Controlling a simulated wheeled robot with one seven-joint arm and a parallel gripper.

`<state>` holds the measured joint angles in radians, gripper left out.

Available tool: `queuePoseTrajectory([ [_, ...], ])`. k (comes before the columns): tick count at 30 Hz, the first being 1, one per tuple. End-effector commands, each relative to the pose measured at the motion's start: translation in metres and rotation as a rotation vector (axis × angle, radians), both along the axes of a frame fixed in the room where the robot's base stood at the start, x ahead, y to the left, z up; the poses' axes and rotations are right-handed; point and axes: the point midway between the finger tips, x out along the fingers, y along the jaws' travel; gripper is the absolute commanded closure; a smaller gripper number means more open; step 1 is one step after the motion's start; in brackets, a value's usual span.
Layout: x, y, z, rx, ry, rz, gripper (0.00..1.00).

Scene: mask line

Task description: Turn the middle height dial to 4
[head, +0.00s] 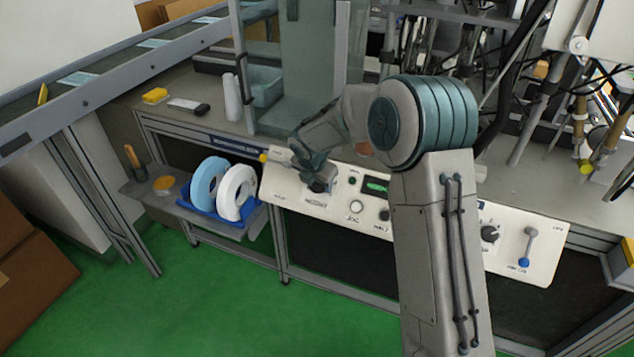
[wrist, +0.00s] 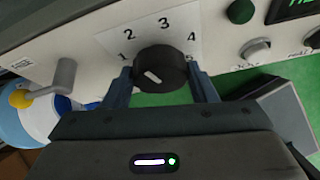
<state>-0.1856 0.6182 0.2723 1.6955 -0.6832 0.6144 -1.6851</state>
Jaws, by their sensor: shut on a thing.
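My gripper (wrist: 162,88) has one finger on each side of a black round dial (wrist: 160,66) and is shut on it. A white scale plate (wrist: 165,32) behind the dial carries the numbers 1 to 4, with a partly hidden 5 at right. The dial's short white mark lies slanted, with its upper-left end toward the 1. In the head view my gripper (head: 318,174) is at the left part of the white control panel (head: 540,262) and mostly covers the dial. The label under it is too small to read.
A yellow-tipped lever (wrist: 22,97) stands left of the dial. Another dial (head: 489,233) and a blue-tipped lever (head: 525,262) are further right. Blue and white rolls (head: 207,183) stand left of the panel.

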Motion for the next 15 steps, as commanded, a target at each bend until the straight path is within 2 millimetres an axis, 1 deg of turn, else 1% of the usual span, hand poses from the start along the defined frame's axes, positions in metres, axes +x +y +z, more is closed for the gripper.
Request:
queuePoseTrajectory([
  [15,-0.002,-0.0051,-0.0062,0.348,-0.13,-0.311,0.71],
])
